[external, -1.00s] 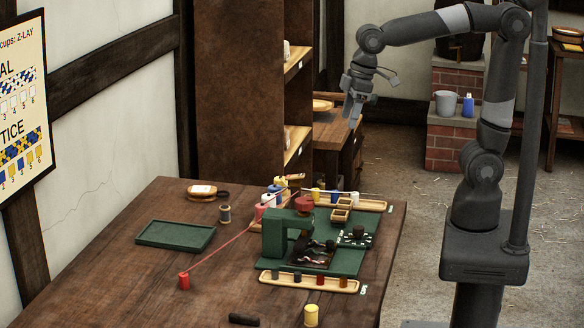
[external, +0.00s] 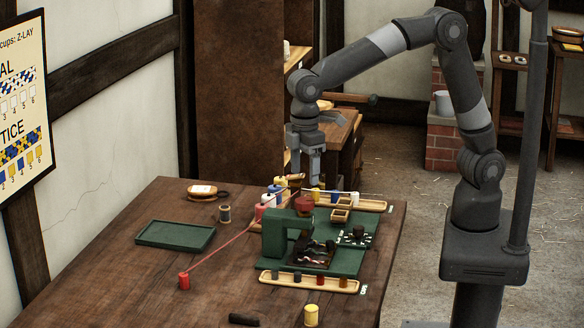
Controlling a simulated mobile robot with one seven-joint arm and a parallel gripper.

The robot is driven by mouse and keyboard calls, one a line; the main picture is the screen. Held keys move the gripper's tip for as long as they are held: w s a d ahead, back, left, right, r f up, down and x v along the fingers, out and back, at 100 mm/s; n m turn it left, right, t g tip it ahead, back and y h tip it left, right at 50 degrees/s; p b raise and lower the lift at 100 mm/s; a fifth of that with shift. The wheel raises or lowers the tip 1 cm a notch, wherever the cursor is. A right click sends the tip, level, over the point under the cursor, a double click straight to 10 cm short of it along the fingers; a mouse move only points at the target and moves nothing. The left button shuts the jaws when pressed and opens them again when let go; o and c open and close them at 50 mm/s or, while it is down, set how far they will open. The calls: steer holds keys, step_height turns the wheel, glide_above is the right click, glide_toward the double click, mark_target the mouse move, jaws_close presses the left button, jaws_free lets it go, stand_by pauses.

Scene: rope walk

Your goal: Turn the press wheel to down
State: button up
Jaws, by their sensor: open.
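The press is a dark green frame (external: 286,232) on a green base on the wooden table. Its wheel appears to be the dark red round piece (external: 305,203) at the frame's top; its turn position is too small to read. My gripper (external: 305,178) points straight down above the red wheel in the picture, open and empty, its two fingers apart. It looks clear of the wheel, though the exact height gap cannot be told.
A wooden tray of small pots (external: 310,290) lies in front. A green tray (external: 176,236) lies left. Bare table (external: 110,275) is at the front left.

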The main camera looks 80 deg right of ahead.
mark_target(305, 200)
step_height(305, 200, down, 7)
steer(key=shift+f, duration=0.2)
steer(key=shift+c, duration=0.5)
steer(key=c, duration=0.9)
